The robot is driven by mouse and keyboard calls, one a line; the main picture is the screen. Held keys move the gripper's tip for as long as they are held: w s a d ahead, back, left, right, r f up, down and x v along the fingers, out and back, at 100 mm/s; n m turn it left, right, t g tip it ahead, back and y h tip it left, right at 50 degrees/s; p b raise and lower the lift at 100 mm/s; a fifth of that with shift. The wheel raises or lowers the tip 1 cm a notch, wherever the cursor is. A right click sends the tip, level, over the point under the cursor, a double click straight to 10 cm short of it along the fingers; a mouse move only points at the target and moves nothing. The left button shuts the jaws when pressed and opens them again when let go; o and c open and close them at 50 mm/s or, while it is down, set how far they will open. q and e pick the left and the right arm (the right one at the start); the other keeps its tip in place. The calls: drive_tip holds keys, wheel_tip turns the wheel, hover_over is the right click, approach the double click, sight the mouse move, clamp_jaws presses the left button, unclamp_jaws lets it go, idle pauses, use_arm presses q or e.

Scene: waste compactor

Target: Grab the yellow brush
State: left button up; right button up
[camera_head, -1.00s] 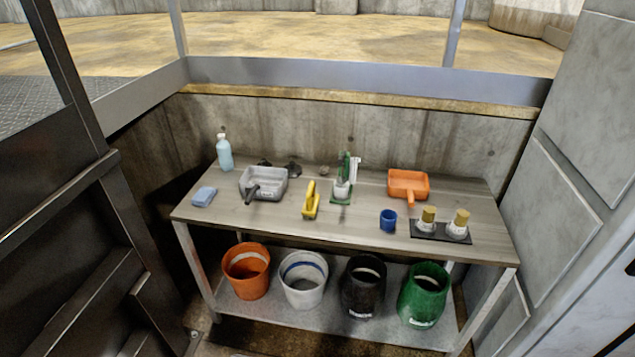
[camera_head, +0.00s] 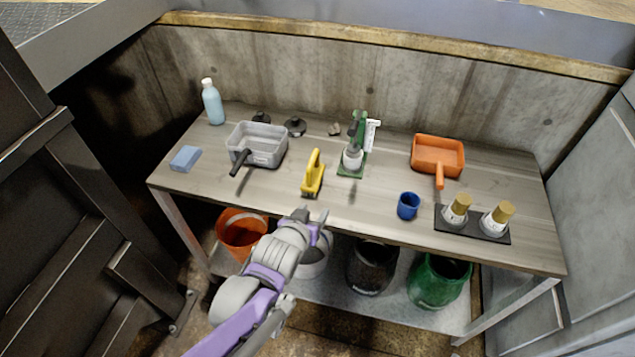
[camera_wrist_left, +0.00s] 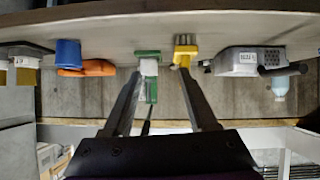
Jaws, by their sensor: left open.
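The yellow brush (camera_head: 313,173) stands on the wooden table near its front middle, between the grey dustpan and the green-based stand. My left gripper (camera_head: 312,215) is open and empty, in front of the table's front edge and just short of the brush. In the left wrist view, which looks upside down, the brush (camera_wrist_left: 184,50) is ahead of my open left fingers (camera_wrist_left: 165,90), nearer the right finger in the picture. My right gripper is not in view.
A grey dustpan (camera_head: 262,142), green-based stand (camera_head: 352,170), blue cup (camera_head: 408,205), orange dustpan (camera_head: 438,154), blue sponge (camera_head: 185,158) and blue bottle (camera_head: 213,104) share the table (camera_head: 225,193). Several buckets stand on the shelf below. A concrete wall (camera_head: 330,80) rises behind.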

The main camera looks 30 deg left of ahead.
sight(315, 154)
use_arm(q)
drive_tip(key=w+a+t+b, duration=0.1)
drive_tip(key=w+a+n+t+y, duration=0.1)
drive_tip(key=w+a+t, duration=0.1)
drive_tip(key=w+a+f+t+b, duration=0.1)
drive_tip(key=w+a, duration=0.1)
drive_tip(key=shift+w+a+f+n+y+b, duration=0.1)
drive_tip(key=shift+a+n+y+b, duration=0.1)
drive_tip(key=shift+n+y+b, duration=0.15)
drive_tip(key=shift+w+a+t+b, duration=0.35)
drive_tip(key=shift+a+t, duration=0.3)
drive_tip(key=shift+t, duration=0.45)
drive_tip(key=x, duration=0.7)
drive_tip(key=p+x, duration=0.1)
drive_tip(key=x, duration=0.2)
drive_tip(key=shift+w+r, duration=0.35)
drive_tip(key=shift+r, duration=0.05)
drive_tip(key=shift+s, duration=0.1)
clamp_jaws()
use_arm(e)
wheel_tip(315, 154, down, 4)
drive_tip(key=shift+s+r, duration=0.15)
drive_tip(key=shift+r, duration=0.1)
